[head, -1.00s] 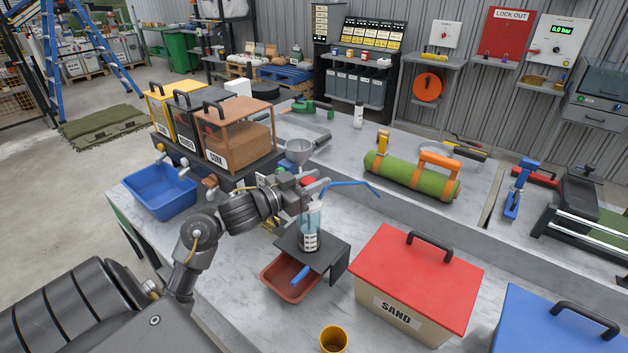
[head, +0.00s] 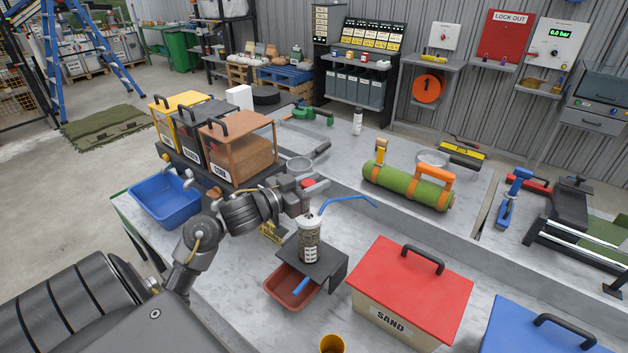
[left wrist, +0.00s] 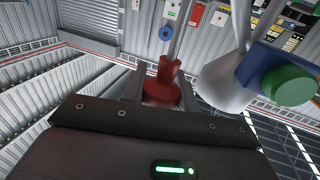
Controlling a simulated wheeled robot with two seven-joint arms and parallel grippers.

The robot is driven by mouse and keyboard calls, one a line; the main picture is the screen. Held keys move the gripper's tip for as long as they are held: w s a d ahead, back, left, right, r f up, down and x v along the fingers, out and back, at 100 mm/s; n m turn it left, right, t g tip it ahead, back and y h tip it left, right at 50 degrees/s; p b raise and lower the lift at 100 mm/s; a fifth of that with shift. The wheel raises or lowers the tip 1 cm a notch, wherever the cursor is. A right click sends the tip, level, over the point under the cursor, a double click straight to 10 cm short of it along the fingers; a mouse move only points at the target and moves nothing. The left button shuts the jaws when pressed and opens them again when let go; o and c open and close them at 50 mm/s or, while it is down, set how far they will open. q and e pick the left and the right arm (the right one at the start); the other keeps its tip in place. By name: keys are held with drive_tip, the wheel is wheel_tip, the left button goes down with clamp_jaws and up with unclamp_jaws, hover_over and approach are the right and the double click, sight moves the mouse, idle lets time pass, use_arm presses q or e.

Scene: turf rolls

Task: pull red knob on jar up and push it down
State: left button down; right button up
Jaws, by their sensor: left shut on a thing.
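The jar (head: 310,246) is a clear, upright cylinder with a pale label and greyish, speckled contents. It stands on a small dark stand (head: 330,262). The red knob (head: 308,183) shows above the jar's top, partly covered by my left gripper (head: 312,188). In the left wrist view the red knob (left wrist: 160,92) sits between the fingers of my left gripper (left wrist: 160,86), which is shut on it. The link between knob and jar is mostly hidden. My right gripper is not in view.
A blue tube (head: 345,199) sticks out right of the jar's top. A red-brown tray (head: 290,290) lies under the stand. A blue basin (head: 166,203) is at the left.

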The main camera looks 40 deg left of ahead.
use_arm(q)
drive_tip(key=shift+a+r, duration=0.1)
drive_tip(key=shift+r, duration=0.3)
drive_tip(key=c, duration=1.3)
unclamp_jaws()
drive_tip(key=shift+o, duration=1.2)
drive_tip(key=shift+f, duration=0.1)
drive_tip(key=shift+s+f, duration=0.2)
drive_tip(key=shift+s, duration=0.3)
drive_tip(key=b+v, duration=0.2)
drive_tip(key=v, duration=0.8)
drive_tip(key=shift+b, duration=0.35)
